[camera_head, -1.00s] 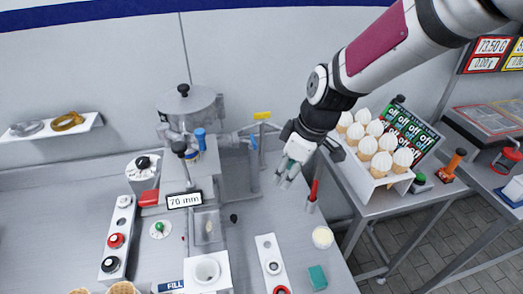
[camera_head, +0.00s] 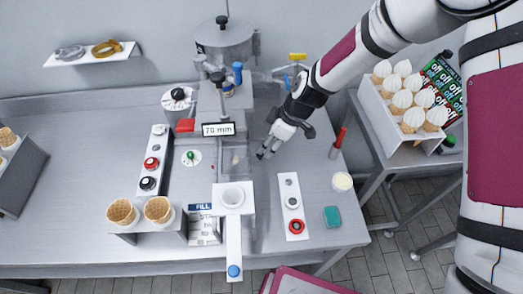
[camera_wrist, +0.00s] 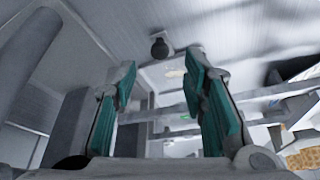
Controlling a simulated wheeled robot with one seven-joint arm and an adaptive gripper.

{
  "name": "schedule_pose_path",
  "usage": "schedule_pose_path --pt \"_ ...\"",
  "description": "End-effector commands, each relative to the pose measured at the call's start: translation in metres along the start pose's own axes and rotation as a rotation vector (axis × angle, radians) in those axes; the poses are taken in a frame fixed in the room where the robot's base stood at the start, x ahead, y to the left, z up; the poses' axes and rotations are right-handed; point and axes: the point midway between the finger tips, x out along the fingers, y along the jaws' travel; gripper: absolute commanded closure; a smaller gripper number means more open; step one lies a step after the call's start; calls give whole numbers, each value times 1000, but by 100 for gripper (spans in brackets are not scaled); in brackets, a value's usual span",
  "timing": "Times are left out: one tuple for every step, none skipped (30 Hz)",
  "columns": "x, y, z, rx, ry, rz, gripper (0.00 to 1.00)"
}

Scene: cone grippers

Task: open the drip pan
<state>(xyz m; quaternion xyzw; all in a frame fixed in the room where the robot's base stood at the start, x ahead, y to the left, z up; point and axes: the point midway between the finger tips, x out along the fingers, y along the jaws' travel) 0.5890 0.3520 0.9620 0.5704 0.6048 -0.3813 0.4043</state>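The metal dispensing machine (camera_head: 222,65) stands at the back of the steel counter, with a "70 mm" sign (camera_head: 218,129) on its front. I cannot make out for certain which part is the drip pan; a small pale tray-like panel (camera_head: 234,160) sits below the sign. My gripper (camera_head: 266,152) is just right of that panel, low beside the machine, its fingers pointing down and left. In the wrist view my gripper (camera_wrist: 160,85) has its teal-padded fingers apart with nothing between them. A round dark knob (camera_wrist: 159,48) shows beyond the fingertips, apart from them.
A white cup holder (camera_head: 232,197) stands in front of the machine. Waffle cones (camera_head: 140,211) stand in a holder to its left. Button panels (camera_head: 292,205) flank it. A red-handled tool (camera_head: 338,142) and a teal sponge (camera_head: 332,217) are to the right. The counter's left is mostly clear.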

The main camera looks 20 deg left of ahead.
Motion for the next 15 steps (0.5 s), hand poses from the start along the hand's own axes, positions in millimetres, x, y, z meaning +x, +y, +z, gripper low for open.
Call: schedule_pose_path --pt "10 -2 -1 1 0 -3 61" --pt "15 -2 -1 1 0 -3 61" --pt "21 -2 0 2 0 -3 61" --pt "26 -2 0 1 -1 -2 61" --pt "30 -2 0 1 -1 -3 61" --pt "35 -1 0 1 0 -1 61" --pt "39 -1 -1 0 0 -1 61" --pt "42 -1 -1 1 0 -1 61" --pt "45 -1 0 1 0 -1 61" --pt "47 -1 0 1 0 -1 61" --pt "49 0 0 2 0 -1 61" --pt "51 0 0 2 0 0 61" --pt "52 0 0 2 0 0 61" --pt "53 0 0 1 0 0 61" --pt "54 0 0 1 0 0 61"
